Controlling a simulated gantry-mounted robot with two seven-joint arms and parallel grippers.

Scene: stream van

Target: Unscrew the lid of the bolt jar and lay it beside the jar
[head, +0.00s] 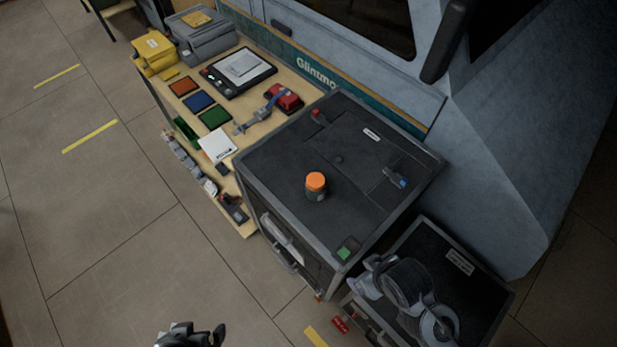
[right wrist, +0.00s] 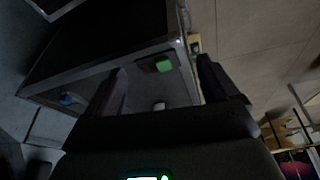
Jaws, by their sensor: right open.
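The bolt jar (head: 318,195) stands upright on the dark cabinet top (head: 285,155), with its orange lid (head: 316,180) on it. My right gripper (head: 366,283) is beside the cabinet's near right corner, apart from the jar. In the right wrist view its two dark fingers stand apart with nothing held between them (right wrist: 162,88). My left gripper (head: 195,335) is at the bottom edge of the head view, partly cut off, far from the jar; its opening is unclear. I cannot make out the jar in the right wrist view.
A green-topped item (head: 347,252) sits at the cabinet's near corner; a green patch also shows in the right wrist view (right wrist: 163,66). A blue item (head: 396,180) and a red item (head: 318,115) lie farther back. The top around the jar is clear. A cluttered wooden bench (head: 258,132) adjoins.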

